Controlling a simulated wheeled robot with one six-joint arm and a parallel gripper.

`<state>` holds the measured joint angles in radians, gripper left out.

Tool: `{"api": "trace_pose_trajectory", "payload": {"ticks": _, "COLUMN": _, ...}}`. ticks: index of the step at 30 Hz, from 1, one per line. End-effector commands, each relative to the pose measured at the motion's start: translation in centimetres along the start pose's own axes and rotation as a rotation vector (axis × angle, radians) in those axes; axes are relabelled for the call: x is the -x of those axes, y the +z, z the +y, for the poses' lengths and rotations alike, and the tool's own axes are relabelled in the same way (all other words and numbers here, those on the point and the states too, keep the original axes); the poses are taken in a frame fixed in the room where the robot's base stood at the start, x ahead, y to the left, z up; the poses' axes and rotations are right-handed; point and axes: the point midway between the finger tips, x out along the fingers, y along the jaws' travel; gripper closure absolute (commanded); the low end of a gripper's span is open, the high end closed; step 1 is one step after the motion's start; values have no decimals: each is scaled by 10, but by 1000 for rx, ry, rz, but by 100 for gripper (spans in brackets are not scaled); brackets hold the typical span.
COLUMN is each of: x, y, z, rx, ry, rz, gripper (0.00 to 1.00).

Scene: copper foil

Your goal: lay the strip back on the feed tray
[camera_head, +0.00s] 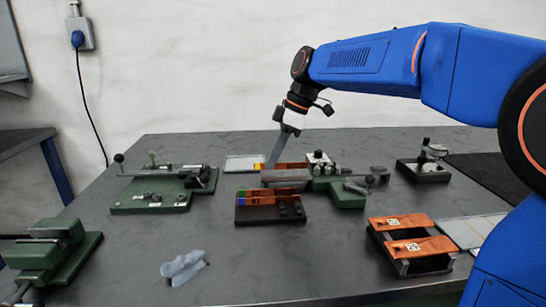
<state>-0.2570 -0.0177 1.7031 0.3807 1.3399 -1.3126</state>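Two copper strips with white number labels, a far one (397,222) and a near one (418,247), lie across a dark tray (402,268) at the right front. Another copper strip (262,200) with coloured end marks and a number lies in a dark holder (270,217) at the centre. A further copper-coloured strip with a yellow end (291,166) shows behind the grey bar. I cannot tell which holder is the feed tray. My gripper (271,165) reaches down and left, its tip at or just behind that rear strip. Its finger gap and any grip are not visible.
A green fixture (165,203) stands at left, a green vice (55,255) at front left. A green-based device with a grey bar (345,193) is beside my gripper. The front middle of the table is mostly clear.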

Motion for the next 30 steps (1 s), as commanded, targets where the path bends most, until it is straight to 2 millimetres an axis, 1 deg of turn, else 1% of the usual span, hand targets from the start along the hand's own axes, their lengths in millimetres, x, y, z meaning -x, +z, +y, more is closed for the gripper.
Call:
{"api": "trace_pose_trajectory", "payload": {"ticks": 14, "x": -1, "y": 0, "z": 0, "rx": 0, "ry": 0, "rz": 0, "gripper": 100}}
{"api": "trace_pose_trajectory", "payload": {"ticks": 30, "x": -9, "y": 4, "z": 0, "rx": 0, "ry": 0, "rz": 0, "gripper": 100}}
